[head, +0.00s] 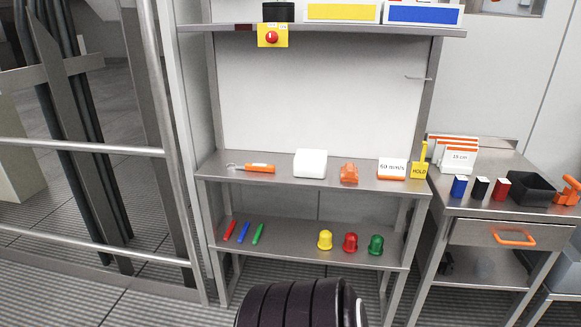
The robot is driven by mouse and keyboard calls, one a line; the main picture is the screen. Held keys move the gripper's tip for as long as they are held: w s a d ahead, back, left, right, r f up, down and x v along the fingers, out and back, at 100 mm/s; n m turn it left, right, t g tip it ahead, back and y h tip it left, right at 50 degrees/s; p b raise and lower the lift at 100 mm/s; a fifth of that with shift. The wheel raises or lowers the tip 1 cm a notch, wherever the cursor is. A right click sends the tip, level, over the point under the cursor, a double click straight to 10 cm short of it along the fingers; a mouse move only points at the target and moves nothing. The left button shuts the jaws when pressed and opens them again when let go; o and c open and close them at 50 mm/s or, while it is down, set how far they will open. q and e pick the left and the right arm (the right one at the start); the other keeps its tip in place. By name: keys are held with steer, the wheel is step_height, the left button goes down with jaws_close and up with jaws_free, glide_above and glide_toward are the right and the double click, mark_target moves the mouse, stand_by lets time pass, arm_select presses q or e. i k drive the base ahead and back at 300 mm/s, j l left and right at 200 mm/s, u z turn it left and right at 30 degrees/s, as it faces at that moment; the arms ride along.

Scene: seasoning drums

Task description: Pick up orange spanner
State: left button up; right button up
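The orange spanner (259,168) lies on the upper steel shelf (275,184) of the workbench, at its left end. It has an orange handle, and its grey metal head points left. It lies flat, with a white rounded box to its right and clear of it. Neither of my grippers is in the head view, so I cannot see what they hold or whether they are open.
Right of the spanner are the white box (310,163), an orange object (349,173), a "60 mm/s" sign (391,169) and a yellow "HOLD" tag (420,163). Pens and coloured domes sit on the lower shelf (285,239). A side table (485,205) stands right; railings (80,147) stand left.

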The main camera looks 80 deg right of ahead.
mark_target(248, 166)
steer(key=z, duration=2.4)
